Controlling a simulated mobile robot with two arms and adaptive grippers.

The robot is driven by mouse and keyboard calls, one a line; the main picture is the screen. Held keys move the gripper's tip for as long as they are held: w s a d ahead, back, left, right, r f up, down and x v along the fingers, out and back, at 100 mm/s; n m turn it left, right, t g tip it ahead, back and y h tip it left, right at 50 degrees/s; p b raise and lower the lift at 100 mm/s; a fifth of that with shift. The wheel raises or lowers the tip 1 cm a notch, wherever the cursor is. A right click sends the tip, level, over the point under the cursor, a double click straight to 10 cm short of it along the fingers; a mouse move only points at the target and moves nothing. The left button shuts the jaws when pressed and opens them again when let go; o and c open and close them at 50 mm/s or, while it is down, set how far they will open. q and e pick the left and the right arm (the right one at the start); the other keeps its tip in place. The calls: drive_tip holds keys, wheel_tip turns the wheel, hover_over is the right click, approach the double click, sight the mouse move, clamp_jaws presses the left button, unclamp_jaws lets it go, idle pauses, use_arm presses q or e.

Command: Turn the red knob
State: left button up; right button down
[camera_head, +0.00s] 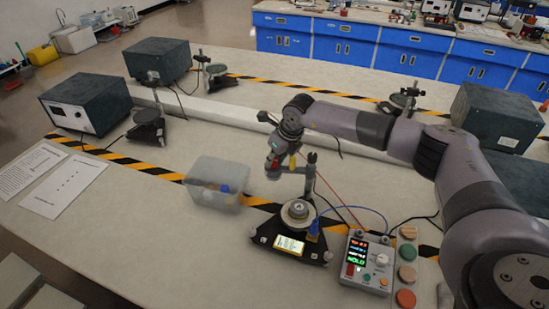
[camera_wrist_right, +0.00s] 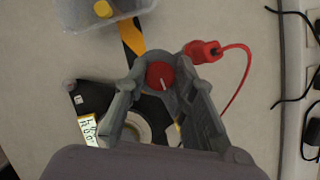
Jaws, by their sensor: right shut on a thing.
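The red knob (camera_wrist_right: 160,75) is round with a white mark line and shows in the right wrist view. My right gripper (camera_wrist_right: 158,72) has a finger on each side of it and is shut on it. In the head view the gripper (camera_head: 274,172) points down beside the top of a black stand (camera_head: 311,180); the knob cannot be made out there. My left gripper is not in view.
A red plug (camera_wrist_right: 203,50) with a red cable is close to the right finger. A clear bin (camera_head: 215,186) stands left of the stand. A grey control box (camera_head: 368,262) and several coloured discs are to the right. Bare table lies at the front left.

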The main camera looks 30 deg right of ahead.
drive_tip(key=shift+d+f+n+b, duration=0.1)
drive_tip(key=shift+n+b, duration=0.3)
drive_tip(key=shift+b, duration=0.2)
drive_tip(key=shift+y, duration=0.3)
drive_tip(key=shift+r, duration=0.2)
drive_tip(key=c, duration=1.6)
unclamp_jaws()
drive_tip(key=v, duration=1.2)
